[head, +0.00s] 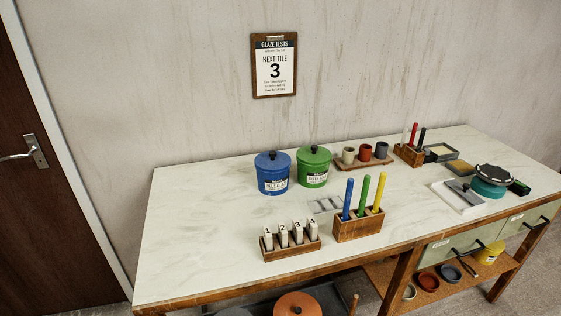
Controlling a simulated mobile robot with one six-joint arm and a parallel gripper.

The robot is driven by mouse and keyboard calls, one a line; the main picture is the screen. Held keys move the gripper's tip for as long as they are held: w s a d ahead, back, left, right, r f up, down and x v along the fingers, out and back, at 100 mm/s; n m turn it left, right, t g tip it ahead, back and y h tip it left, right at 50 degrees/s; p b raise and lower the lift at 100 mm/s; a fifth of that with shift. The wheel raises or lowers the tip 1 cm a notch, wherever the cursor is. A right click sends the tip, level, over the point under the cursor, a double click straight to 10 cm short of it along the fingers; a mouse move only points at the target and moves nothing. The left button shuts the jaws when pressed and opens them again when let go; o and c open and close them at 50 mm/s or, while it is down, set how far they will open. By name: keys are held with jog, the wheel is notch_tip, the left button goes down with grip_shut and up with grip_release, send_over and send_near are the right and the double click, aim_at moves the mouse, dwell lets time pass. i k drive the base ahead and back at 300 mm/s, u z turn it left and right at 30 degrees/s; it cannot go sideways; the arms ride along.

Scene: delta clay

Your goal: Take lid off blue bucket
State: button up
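The blue bucket (273,180) stands upright on the table, left of the green bucket. It has a pale label on its front. Its blue lid (272,161) sits on top, with a dark knob (272,154) in the middle. The green bucket (313,174) stands close beside it on the right and has its own green lid (314,154) with a dark knob. My gripper is not in view.
A wooden rack of numbered tiles (290,248) and a wooden block (357,231) with blue, green and yellow sticks stand in front. Small cups on a board (364,163) are right of the buckets. The table's left part (195,230) is clear.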

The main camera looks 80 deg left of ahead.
aim_at(272, 160)
jog(key=u, duration=0.15)
jog(key=i, duration=0.9)
jog(key=u, duration=1.65)
jog(key=k, duration=0.3)
jog(key=u, duration=2.5)
